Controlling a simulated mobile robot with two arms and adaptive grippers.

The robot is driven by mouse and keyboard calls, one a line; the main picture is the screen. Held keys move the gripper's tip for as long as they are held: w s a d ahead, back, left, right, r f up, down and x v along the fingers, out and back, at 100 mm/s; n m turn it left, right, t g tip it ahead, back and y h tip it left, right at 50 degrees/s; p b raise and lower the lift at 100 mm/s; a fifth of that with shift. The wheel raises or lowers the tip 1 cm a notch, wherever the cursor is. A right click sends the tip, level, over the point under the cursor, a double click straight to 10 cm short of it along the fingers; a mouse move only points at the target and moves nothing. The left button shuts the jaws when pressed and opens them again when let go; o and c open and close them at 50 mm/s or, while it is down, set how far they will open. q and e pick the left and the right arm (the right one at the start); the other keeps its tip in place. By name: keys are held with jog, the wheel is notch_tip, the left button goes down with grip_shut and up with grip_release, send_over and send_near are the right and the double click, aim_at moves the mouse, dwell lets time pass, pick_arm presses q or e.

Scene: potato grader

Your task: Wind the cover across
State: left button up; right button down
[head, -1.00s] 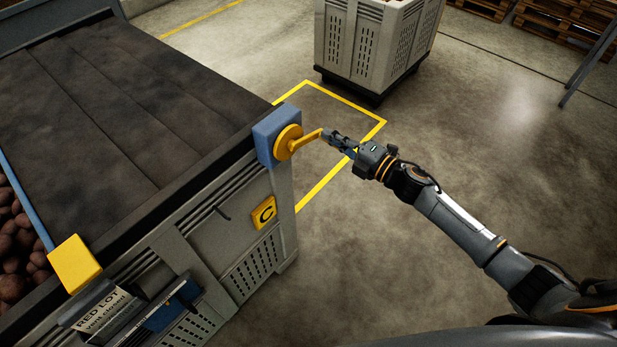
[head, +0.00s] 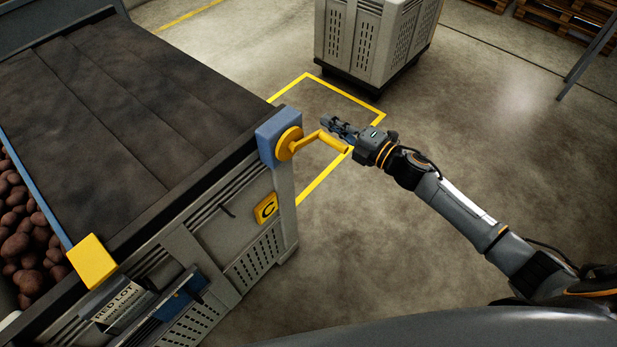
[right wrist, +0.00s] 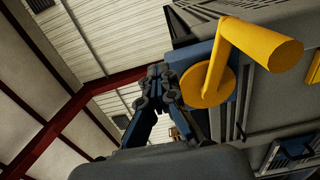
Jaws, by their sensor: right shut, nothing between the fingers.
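The dark cover (head: 120,100) lies over most of the big grey crate (head: 200,240). Its blue edge bar (head: 35,187) ends in a yellow block (head: 92,260) on the near rim. A yellow crank (head: 290,143) is on a blue housing at the crate's right corner, with its grip (head: 333,142) pointing right. The crank grip also shows large in the right wrist view (right wrist: 284,50). My right gripper (head: 330,124) is shut and empty, just beyond the crank grip and apart from it. My left gripper is out of view.
Brown potatoes (head: 22,235) show left of the bar. A grey slatted bin (head: 370,40) stands on the floor behind, near a yellow floor outline (head: 355,100). A label holder (head: 125,303) is on the crate's near side.

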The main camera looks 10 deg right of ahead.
jog(key=s+a+r+p, duration=0.4)
jog(key=a+r+p, duration=0.1)
jog(key=r+p, duration=0.2)
jog(key=shift+a+r, duration=0.15)
jog(key=c, duration=1.3)
grip_release()
jog(key=shift+c, duration=0.2)
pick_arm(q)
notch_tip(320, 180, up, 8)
pick_arm(e)
jog(key=o, duration=0.6)
pick_arm(q)
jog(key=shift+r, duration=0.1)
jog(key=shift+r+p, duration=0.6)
jog(key=shift+p, duration=0.1)
pick_arm(e)
jog(key=v, duration=2.3)
